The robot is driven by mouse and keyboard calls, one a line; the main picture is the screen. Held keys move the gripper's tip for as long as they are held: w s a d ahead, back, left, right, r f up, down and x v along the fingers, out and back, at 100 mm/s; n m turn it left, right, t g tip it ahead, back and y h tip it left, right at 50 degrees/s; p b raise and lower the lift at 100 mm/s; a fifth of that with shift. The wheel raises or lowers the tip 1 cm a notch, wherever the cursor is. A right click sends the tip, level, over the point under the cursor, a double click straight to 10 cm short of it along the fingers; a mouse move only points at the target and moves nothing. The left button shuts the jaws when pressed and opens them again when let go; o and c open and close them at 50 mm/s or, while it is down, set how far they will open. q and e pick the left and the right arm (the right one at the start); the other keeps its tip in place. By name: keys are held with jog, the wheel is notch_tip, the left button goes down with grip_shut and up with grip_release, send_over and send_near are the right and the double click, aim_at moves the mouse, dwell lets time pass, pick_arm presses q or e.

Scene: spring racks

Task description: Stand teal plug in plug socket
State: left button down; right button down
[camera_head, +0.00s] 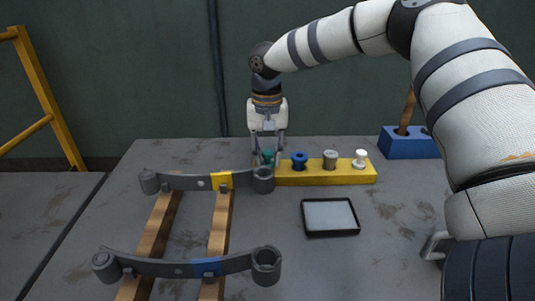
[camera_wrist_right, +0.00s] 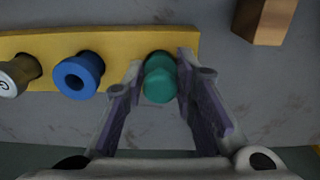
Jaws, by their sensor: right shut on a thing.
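The teal plug (camera_head: 267,156) is at the left end of the yellow rack. My right gripper (camera_head: 267,149) points down over that end, its fingers shut on the plug's two sides. In the right wrist view the teal plug (camera_wrist_right: 160,80) shows between the fingers, over the rack's end; I cannot tell whether it is still seated. Grey curved bars carry round cups at their ends, including a far right cup (camera_head: 264,180) and a near right cup (camera_head: 266,266). I cannot tell which is the plug socket. My left gripper is not in view.
The yellow rack (camera_head: 300,179) also holds a blue plug (camera_head: 299,161), a grey plug (camera_head: 330,159) and a white plug (camera_head: 360,158). A black-rimmed tray (camera_head: 330,234) lies in front. A blue block (camera_head: 405,149) stands at the back right. Wooden rails (camera_head: 219,237) support the bars.

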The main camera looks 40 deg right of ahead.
jog(key=shift+f, duration=0.1)
jog(key=c, duration=1.2)
grip_release()
